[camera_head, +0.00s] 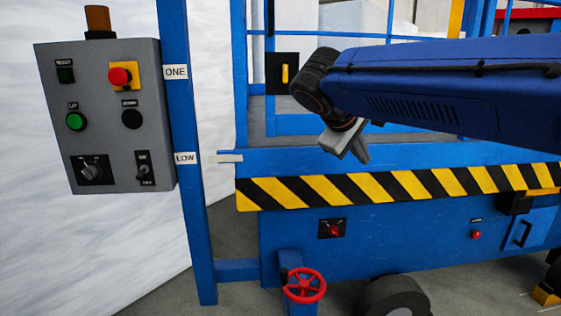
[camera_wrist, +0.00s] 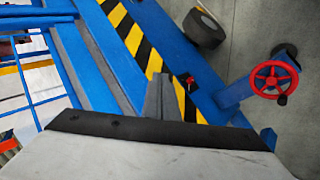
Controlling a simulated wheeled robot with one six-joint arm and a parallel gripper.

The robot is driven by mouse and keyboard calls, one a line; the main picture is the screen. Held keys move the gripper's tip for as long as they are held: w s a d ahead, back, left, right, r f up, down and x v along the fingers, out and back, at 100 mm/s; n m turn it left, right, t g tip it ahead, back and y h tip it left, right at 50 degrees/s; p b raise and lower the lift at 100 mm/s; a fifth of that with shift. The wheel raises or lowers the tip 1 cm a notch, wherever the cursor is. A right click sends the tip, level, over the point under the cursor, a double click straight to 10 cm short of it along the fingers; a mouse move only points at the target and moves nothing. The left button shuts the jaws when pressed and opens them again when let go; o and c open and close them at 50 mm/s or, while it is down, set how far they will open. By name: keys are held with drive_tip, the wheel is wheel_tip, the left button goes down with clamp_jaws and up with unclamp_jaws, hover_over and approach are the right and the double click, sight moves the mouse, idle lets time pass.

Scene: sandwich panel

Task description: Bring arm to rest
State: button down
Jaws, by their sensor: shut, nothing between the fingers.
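My blue arm (camera_head: 440,85) reaches in from the right edge in the head view and bends down at a dark wrist joint. My gripper (camera_head: 358,150) hangs in front of the blue lift frame, above the yellow-and-black striped edge. It is shut and empty. In the wrist view my gripper (camera_wrist: 163,85) shows as closed grey fingers, pointing toward the striped edge (camera_wrist: 140,45). The gripper touches nothing that I can make out.
A grey control box (camera_head: 108,120) with buttons and switches hangs at the left on a blue post (camera_head: 190,220). A red handwheel (camera_head: 303,286) stands low in front. A red switch (camera_head: 333,229) sits on the blue base. Blue rails stand behind my arm.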

drive_tip(key=s+d+f+m+g+y, duration=0.1)
drive_tip(key=s+d+f+m+y, duration=0.2)
drive_tip(key=s+f, duration=1)
drive_tip(key=s+d+f+m+y, duration=0.3)
drive_tip(key=s+d+f, duration=0.3)
drive_tip(key=s+f, duration=0.7)
drive_tip(key=shift+d+m+g, duration=0.25)
drive_tip(key=shift+m+g, duration=0.15)
drive_tip(key=shift+m, duration=0.3)
